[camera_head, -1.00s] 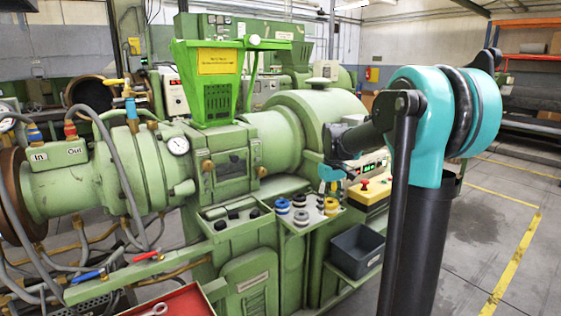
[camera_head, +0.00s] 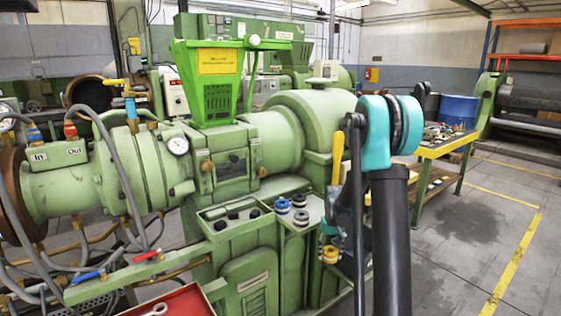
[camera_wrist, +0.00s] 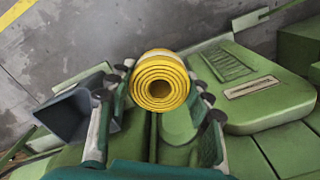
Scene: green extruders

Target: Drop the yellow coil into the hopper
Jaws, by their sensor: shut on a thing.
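The yellow coil (camera_wrist: 158,80) is seen end-on in the wrist view, between the two fingers of my gripper (camera_wrist: 157,95). My gripper is shut on it. In the head view, the coil (camera_head: 330,255) is in front of and below the edge of the small shelf, with my gripper (camera_head: 329,248) around it, partly hidden by my arm. The hopper (camera_head: 211,85) is bright green with a yellow label and stands on top of the extruder. My gripper is well below it and to its right. The inside of the hopper is hidden.
Blue and white coils (camera_head: 299,217) stay on the small shelf. A dark grey bin (camera_wrist: 72,112) is left of the coil in the wrist view. The green extruder (camera_head: 285,140) fills the middle. A workbench (camera_head: 445,146) stands at right; floor in front of it is clear.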

